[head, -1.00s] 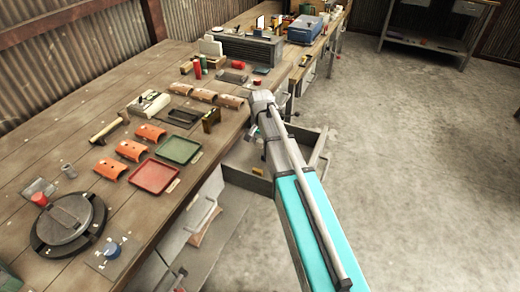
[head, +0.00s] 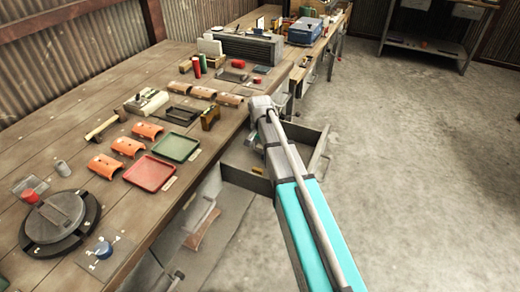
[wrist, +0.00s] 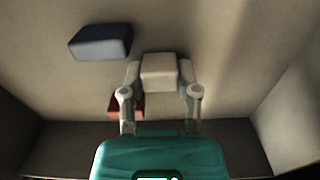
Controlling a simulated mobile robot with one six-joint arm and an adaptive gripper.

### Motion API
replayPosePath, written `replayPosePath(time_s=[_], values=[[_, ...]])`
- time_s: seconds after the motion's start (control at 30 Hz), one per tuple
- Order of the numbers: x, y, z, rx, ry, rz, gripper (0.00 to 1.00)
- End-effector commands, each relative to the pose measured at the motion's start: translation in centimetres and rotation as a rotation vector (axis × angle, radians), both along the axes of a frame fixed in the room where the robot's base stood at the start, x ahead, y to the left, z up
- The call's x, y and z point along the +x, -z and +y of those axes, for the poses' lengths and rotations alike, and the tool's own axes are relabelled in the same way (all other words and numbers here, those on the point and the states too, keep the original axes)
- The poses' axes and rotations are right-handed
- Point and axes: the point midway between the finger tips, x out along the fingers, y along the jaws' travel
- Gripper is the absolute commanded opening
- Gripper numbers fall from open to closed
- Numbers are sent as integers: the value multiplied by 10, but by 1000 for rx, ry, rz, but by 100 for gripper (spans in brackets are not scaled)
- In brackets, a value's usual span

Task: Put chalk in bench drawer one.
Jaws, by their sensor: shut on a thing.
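A pale, blocky piece that I take for the chalk (wrist: 158,73) sits between the fingertips of my gripper (wrist: 160,80) in the wrist view. The gripper is shut on it. The gripper is down inside an open bench drawer (head: 247,182), whose pale floor fills much of the wrist view. I cannot tell whether the chalk touches that floor. In the head view my arm reaches over the drawer and hides the chalk. No number shows on the drawer.
In the drawer, a dark blue block (wrist: 100,42) lies left of the gripper and a red block (wrist: 126,105) lies partly behind a finger. The drawer's side walls stand close around. The benchtop (head: 75,135) holds trays, orange curved pieces and a round turntable. Open floor lies right.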

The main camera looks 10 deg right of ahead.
Motion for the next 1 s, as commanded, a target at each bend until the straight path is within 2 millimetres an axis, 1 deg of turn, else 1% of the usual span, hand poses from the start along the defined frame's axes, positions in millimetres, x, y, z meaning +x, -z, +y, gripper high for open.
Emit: replayPosePath(time_s=[0.2,0.37,0.4,0.57,1.0], values=[[0,0,0,0,0,0,0],[0,3,0,0,0,0,0],[0,3,0,0,0,0,45],[0,2,0,0,0,0,75],[0,2,0,0,0,0,76]])
